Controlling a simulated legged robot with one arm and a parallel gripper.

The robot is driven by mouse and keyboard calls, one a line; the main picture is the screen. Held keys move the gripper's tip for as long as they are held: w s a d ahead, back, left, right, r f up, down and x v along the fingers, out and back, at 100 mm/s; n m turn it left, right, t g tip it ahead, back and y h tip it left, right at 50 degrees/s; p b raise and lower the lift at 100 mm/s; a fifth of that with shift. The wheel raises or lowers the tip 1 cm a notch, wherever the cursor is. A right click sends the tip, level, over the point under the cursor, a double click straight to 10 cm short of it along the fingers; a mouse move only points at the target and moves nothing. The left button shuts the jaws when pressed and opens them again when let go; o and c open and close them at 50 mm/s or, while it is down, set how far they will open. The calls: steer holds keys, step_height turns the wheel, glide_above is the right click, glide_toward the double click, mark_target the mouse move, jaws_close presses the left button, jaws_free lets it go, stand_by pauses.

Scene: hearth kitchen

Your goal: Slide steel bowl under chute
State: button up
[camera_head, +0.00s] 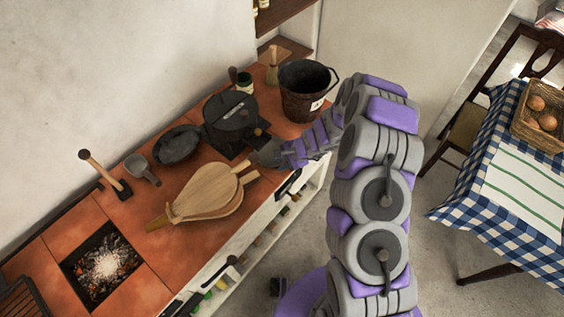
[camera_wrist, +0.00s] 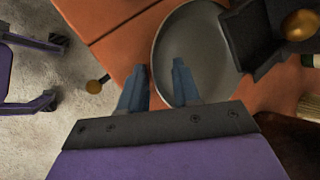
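The steel bowl (camera_wrist: 190,45) is a round grey bowl in the wrist view, on the orange tiles near the counter's front edge. My gripper (camera_wrist: 158,66) is open, with its fingers apart at the near-left rim. The left finger lies outside the rim and the right finger reaches over the bowl's inside; contact is not clear. A dark chute-like part (camera_wrist: 248,36) juts over the bowl's right side. In the head view, the black mill (camera_head: 230,115) stands just beyond my gripper. There the bowl is mostly hidden or cannot be told from my gripper.
Wooden bellows (camera_head: 208,192) lie to the left on the counter.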

steer(key=shift+s+f, duration=0.1)
steer(key=shift+s, duration=0.1)
steer(key=p+v, duration=0.4)
steer(key=v, duration=1.3)
steer(key=shift+w+r+p, duration=0.25)
steer(key=shift+p, duration=0.1)
steer(key=s+a+r+n+g, duration=0.25)
steer(key=s+r+n, duration=0.45)
steer(key=s+r, duration=0.75)
steer(key=s+d+r+n+h, duration=0.2)
steer(key=s+d+r+h, duration=0.1)
steer(key=s, duration=0.7)
steer(key=s+d+r+n+g+h, duration=0.1)
steer(key=s+d+r+n+h, duration=0.1)
steer(key=s+d+r, duration=0.4)
steer(key=s+h, duration=0.1)
steer(key=s, duration=0.3)
steer(key=shift+s+r, duration=0.3)
steer(key=shift+s, duration=0.1)
